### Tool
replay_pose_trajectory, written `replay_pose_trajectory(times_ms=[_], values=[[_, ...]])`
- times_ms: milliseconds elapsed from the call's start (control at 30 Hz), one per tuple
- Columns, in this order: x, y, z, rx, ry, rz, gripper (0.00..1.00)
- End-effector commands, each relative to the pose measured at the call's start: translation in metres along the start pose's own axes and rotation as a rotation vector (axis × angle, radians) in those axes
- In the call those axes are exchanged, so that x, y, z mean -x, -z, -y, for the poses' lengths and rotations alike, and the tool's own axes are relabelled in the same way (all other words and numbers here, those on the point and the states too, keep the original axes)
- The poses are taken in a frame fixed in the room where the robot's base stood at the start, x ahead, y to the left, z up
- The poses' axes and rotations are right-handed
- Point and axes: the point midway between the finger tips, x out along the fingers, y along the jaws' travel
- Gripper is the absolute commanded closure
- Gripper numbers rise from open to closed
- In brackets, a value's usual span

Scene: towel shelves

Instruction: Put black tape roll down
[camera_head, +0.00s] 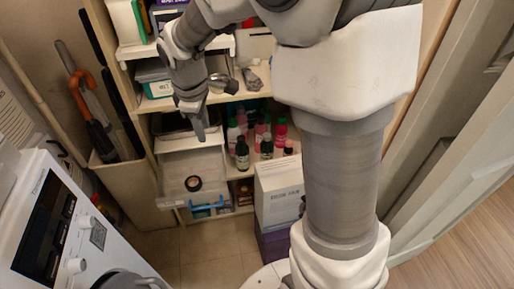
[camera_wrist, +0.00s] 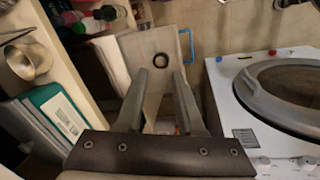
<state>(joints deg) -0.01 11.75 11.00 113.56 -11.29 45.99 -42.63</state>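In the head view my gripper (camera_head: 200,136) points down above the back part of the drawer, apart from the roll. Its fingers overlap there, so the gap shows only in the wrist view.
Several bottles (camera_head: 242,152) stand on the shelf right of the drawer. A white box (camera_head: 279,193) stands on the floor at right. A white washing machine (camera_head: 60,235) is at left front. An umbrella stand (camera_head: 125,182) is left of the shelf.

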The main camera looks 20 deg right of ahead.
Motion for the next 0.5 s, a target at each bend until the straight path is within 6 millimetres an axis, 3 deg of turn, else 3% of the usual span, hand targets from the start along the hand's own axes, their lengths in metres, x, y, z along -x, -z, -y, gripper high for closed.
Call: replay_pose_trajectory(times_ms=[33, 200, 500], values=[[0.019, -0.011, 0.004, -0.063, -0.025, -0.01, 0.63], [0.064, -0.045, 0.025, -0.288, -0.075, -0.046, 0.63], [0.119, -0.103, 0.076, -0.685, -0.126, -0.162, 0.63]])
